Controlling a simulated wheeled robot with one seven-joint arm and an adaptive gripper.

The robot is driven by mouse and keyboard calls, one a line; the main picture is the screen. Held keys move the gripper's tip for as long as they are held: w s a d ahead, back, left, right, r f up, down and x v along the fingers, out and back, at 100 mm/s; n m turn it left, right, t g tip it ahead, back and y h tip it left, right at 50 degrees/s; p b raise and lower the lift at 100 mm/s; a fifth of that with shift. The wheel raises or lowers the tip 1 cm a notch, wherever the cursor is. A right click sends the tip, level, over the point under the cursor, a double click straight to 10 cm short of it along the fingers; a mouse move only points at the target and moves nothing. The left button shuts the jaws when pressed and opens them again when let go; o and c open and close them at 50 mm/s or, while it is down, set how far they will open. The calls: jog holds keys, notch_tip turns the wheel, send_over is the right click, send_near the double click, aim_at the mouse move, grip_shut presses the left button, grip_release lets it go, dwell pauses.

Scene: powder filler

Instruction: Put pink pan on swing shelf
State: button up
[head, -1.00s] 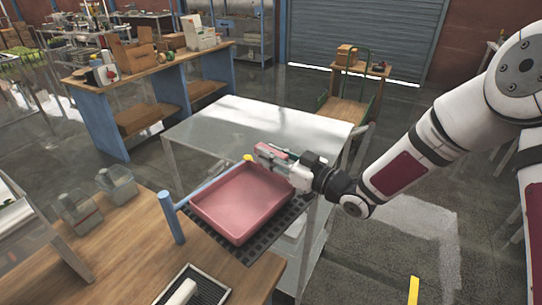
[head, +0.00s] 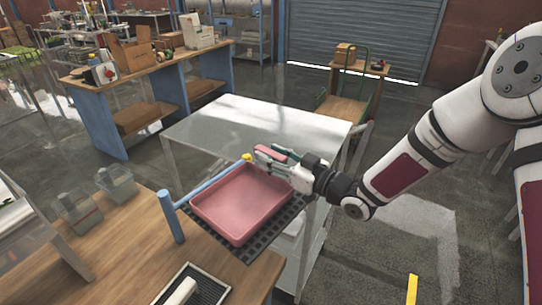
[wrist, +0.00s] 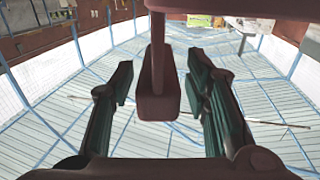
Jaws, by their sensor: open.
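The pink pan (head: 240,203) is a shallow rectangular tray. It sits level on the black grid of the swing shelf (head: 270,233), whose blue arm (head: 205,184) runs along the pan's left side. My gripper (head: 268,155) is at the pan's far right corner, with its green fingers spread apart. A pink piece shows between the fingers; I cannot tell whether it belongs to the pan. In the wrist view the fingers (wrist: 157,90) stand apart on either side of a dark red block, with gaps on both sides.
A wooden bench (head: 130,240) with clear containers (head: 115,182) lies at the front left. A metal table (head: 260,125) stands behind the shelf, its top clear. A blue and wood workbench (head: 150,75) is farther back left. Open floor (head: 400,250) lies to the right.

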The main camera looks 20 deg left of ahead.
jog(key=b+v, duration=0.1)
jog(key=v, duration=1)
jog(key=shift+d, duration=0.2)
jog(key=shift+w, duration=0.1)
jog(key=w+d+r+m+t+h, duration=0.25)
jog(key=w+d+h, duration=0.2)
jog(key=d, duration=0.25)
jog(key=w+d+r+m+t+h, duration=0.1)
jog(key=w+d+r+t+h, duration=0.15)
jog(key=d+h, duration=0.35)
jog(key=s+d+r+m+h, duration=0.3)
jog(key=d+r+m+h, duration=0.15)
jog(key=d, duration=0.65)
jog(key=s+d+r+m+g+h, duration=0.1)
jog(key=s+d+r+m+h, duration=0.25)
jog(key=s+d, duration=0.5)
jog(key=s+a+m+g+y, duration=0.1)
jog(key=s+m+g, duration=0.2)
jog(key=s, duration=1.3)
jog(key=shift+r, duration=0.3)
